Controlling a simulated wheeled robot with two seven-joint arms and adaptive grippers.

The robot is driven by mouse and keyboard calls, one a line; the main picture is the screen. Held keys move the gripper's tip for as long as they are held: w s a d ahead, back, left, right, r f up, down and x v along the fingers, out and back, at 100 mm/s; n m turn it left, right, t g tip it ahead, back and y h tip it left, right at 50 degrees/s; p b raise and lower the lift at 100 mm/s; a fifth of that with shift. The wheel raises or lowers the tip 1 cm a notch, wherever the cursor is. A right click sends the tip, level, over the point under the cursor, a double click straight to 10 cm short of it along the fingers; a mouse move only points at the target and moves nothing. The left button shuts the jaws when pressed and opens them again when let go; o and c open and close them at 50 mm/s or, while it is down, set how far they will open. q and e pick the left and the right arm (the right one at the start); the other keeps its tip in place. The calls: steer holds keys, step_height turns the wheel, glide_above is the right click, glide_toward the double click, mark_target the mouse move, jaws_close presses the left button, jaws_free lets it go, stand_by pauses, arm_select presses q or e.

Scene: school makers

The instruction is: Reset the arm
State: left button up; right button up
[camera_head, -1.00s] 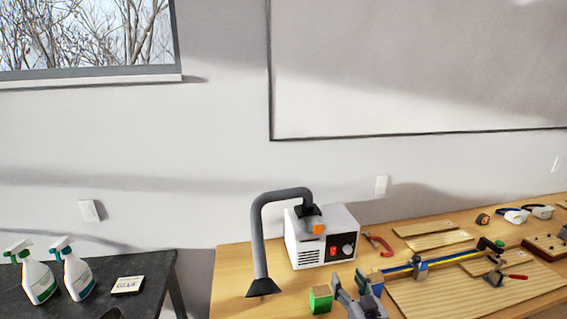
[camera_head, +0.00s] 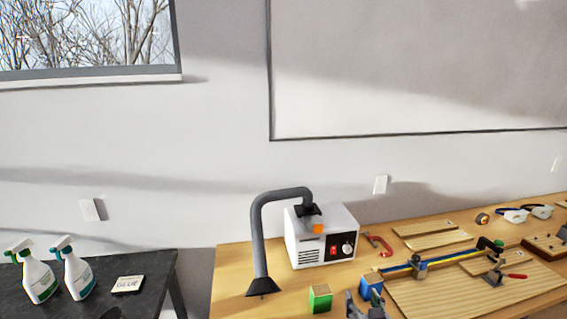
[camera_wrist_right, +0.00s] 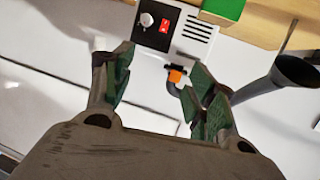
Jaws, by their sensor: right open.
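In the right wrist view the gripper (camera_wrist_right: 158,64) is open, with the white fume extractor (camera_wrist_right: 178,22) seen beyond the fingertips. Most of the right arm is out of the picture. My left gripper is not in view.
The fume extractor (camera_head: 322,237) with its grey hose (camera_head: 258,240) stands on the wooden bench (camera_head: 234,280). A bar clamp (camera_head: 450,259), boards (camera_head: 437,241) and a red clamp (camera_head: 379,245) lie to the right. Spray bottles (camera_head: 76,272) and a glue box (camera_head: 127,285) are on the dark table at left.

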steer(key=s+f+n+g, duration=0.1)
steer(key=s+f+g, duration=0.4)
steer(key=s, duration=0.6)
steer(key=s+f+n+g, duration=0.1)
steer(key=s+f+g, duration=0.4)
steer(key=s, duration=0.6)
steer(key=s+f+g, duration=0.3)
steer(key=f, duration=2.8)
steer(key=s+d+f, duration=0.2)
steer(key=s+f, duration=0.8)
steer(key=s, duration=0.1)
steer(key=s+d+f, duration=0.1)
steer(key=s+f, duration=0.9)
steer(key=s, duration=0.1)
steer(key=shift+s+d+f+g, duration=0.25)
steer(key=shift+s+d+g, duration=0.05)
steer(key=shift+d+g, duration=0.1)
